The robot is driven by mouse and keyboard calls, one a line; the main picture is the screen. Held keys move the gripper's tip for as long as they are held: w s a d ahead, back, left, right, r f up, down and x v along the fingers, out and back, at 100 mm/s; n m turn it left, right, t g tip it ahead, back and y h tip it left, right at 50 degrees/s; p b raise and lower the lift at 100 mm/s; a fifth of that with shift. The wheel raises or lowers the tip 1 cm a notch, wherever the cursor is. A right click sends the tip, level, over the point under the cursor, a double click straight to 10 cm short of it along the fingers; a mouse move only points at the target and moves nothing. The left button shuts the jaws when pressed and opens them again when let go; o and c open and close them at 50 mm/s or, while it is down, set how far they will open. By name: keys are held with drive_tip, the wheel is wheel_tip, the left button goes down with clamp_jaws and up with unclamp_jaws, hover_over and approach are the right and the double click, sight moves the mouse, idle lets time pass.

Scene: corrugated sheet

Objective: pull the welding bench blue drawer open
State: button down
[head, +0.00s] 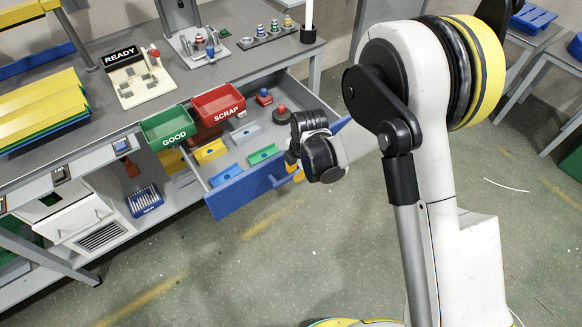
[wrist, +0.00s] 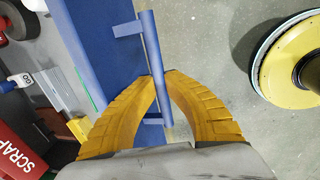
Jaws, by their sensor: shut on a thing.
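The blue drawer (head: 240,193) of the welding bench (head: 130,62) stands pulled out, with its inside and several small items showing. Its blue front (wrist: 88,22) and the long blue bar handle (wrist: 152,45) also show in the wrist view. My gripper (wrist: 161,84) has its two yellow fingers shut on the bar handle, one on each side of it. In the head view my gripper (head: 295,172) is at the drawer front's right part, and my arm's end hides some of that front.
Inside the drawer lie a green block (head: 263,154), a yellow block (head: 211,151) and other small parts. A green GOOD bin (head: 166,128) and a red SCRAP bin (head: 219,103) sit at the bench's front edge. The floor in front of the drawer is clear.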

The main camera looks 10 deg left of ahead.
drive_tip(key=shift+f, duration=0.1)
drive_tip(key=c, duration=1.4)
unclamp_jaws()
drive_tip(key=shift+a, duration=0.1)
drive_tip(key=r, duration=0.4)
drive_tip(key=s+d+r, duration=0.1)
drive_tip(key=r, duration=0.3)
drive_tip(key=d+r, duration=0.1)
drive_tip(key=r, duration=0.2)
drive_tip(key=shift+s+r, duration=0.25)
drive_tip(key=shift+r, duration=0.15)
drive_tip(key=shift+r, duration=0.1)
drive_tip(key=s+d+r+m+t, duration=0.1)
drive_tip(key=d+r+m+t, duration=0.1)
drive_tip(key=d+r+m, duration=0.65)
drive_tip(key=s+d+r+m+t, duration=0.1)
drive_tip(key=s+d+r+m, duration=0.2)
drive_tip(key=d+m, duration=0.3)
drive_tip(key=s+d+r+m+t+h, duration=0.1)
drive_tip(key=s+d+r+m, duration=0.1)
drive_tip(key=s+d+m, duration=0.4)
drive_tip(key=s+d+r+m+t, duration=0.1)
drive_tip(key=s+d+r+m, duration=0.2)
drive_tip(key=d+m, duration=0.4)
drive_tip(key=shift+s+d+r+t+h, duration=0.3)
drive_tip(key=shift+s+d+t, duration=0.1)
drive_tip(key=shift+s+d, duration=0.4)
